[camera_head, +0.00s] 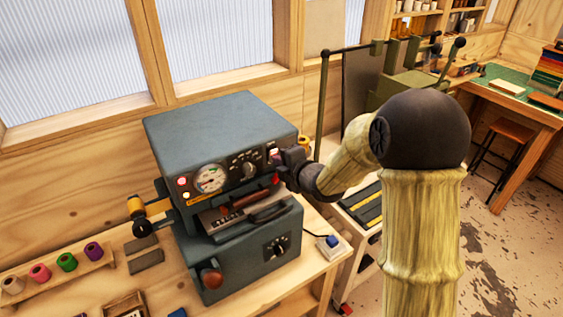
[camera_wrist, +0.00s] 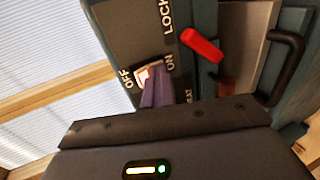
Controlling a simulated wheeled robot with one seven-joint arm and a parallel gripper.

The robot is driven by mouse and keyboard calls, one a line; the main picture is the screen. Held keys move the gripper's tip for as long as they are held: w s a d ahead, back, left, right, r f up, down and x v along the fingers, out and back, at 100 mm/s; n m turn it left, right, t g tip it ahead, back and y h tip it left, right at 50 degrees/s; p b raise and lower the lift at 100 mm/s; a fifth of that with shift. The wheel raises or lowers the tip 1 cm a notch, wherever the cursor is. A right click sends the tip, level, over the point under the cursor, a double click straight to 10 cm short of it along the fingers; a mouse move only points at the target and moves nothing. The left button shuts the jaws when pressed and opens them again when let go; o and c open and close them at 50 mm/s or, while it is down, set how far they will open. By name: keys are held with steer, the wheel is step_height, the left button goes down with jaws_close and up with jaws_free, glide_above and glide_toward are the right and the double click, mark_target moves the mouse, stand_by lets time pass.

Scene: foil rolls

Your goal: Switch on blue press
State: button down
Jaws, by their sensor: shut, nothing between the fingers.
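The blue press (camera_head: 215,120), a blue-grey machine with a dark front panel, stands on the wooden bench. In the wrist view, a pale rocker switch (camera_wrist: 146,73) with some red on it sits on that panel between the words OFF and ON. My gripper (camera_head: 278,160) is at the right end of the panel. In the wrist view, my gripper's fingers (camera_wrist: 157,90) are shut and empty. Their tips are at the switch, overlapping its ON side; I cannot tell whether they touch it. The fingers hide part of the switch, so its position is unclear.
A red lever (camera_wrist: 202,45) and a dark handle (camera_wrist: 285,62) are close to my fingers. The press also has a gauge (camera_head: 210,179) and small red lights (camera_head: 183,182). Coloured foil rolls (camera_head: 66,261) stand on a rack at the left. A green machine (camera_head: 400,85) stands behind my arm.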

steer(key=shift+a+r, duration=0.1)
steer(key=shift+r, duration=0.85)
steer(key=shift+r, duration=0.15)
steer(key=shift+s+d+r, duration=0.1)
steer(key=shift+s+d, duration=0.35)
steer(key=shift+d, duration=0.05)
steer(key=b+v, duration=0.2)
steer(key=v, duration=1)
steer(key=shift+s+r, duration=0.2)
steer(key=shift+s, duration=0.05)
steer(key=shift+w+d, duration=0.15)
steer(key=shift+f, duration=0.1)
